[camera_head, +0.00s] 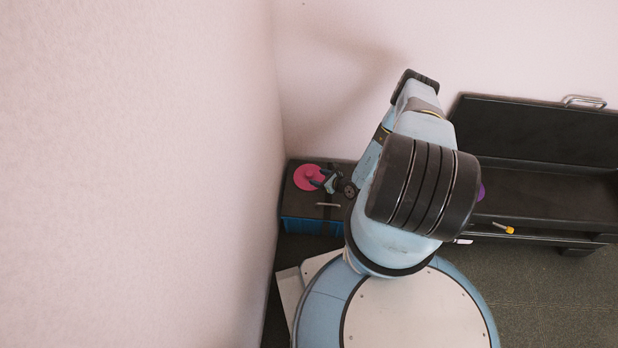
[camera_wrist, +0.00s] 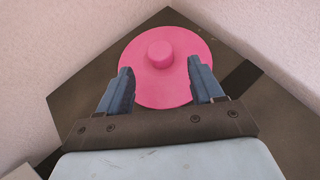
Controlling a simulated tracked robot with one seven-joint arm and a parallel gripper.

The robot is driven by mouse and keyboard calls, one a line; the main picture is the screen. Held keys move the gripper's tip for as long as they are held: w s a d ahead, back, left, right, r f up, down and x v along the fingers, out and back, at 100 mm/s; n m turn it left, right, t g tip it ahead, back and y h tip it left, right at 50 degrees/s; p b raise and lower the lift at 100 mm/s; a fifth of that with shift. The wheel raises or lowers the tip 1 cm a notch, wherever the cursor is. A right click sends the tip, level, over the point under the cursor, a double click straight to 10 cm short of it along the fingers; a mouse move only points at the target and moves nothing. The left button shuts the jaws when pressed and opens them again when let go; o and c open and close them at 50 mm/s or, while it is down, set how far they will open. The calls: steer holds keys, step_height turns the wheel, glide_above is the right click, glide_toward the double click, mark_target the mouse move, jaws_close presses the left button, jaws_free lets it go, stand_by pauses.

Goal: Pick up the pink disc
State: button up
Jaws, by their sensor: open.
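The pink disc (camera_head: 308,178) lies on top of a low dark box (camera_head: 300,208) with blue sides, in the corner by the wall. In the wrist view the pink disc (camera_wrist: 150,88) is flat and round with a raised knob (camera_wrist: 160,54) at its middle. My gripper (camera_wrist: 160,76) is open over the disc, one finger on each side of the knob and apart from it. The knob shows a little beyond the fingertips. In the head view my gripper (camera_head: 326,180) is small beside the disc and partly covers its right side.
Walls stand close on the left and behind the box. A light handle (camera_head: 328,205) shows on the box. To the right is a black bench (camera_head: 545,190) with a purple object (camera_head: 481,192) and a yellow-handled tool (camera_head: 504,228). Open floor (camera_head: 550,290) lies in front of the bench.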

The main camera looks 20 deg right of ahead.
mark_target(310, 174)
steer(key=shift+r+x, duration=0.15)
steer(key=shift+x, duration=1.1)
steer(key=shift+r+x, duration=0.15)
steer(key=shift+x, duration=1.1)
steer(key=shift+w, duration=0.15)
steer(key=c, duration=1.2)
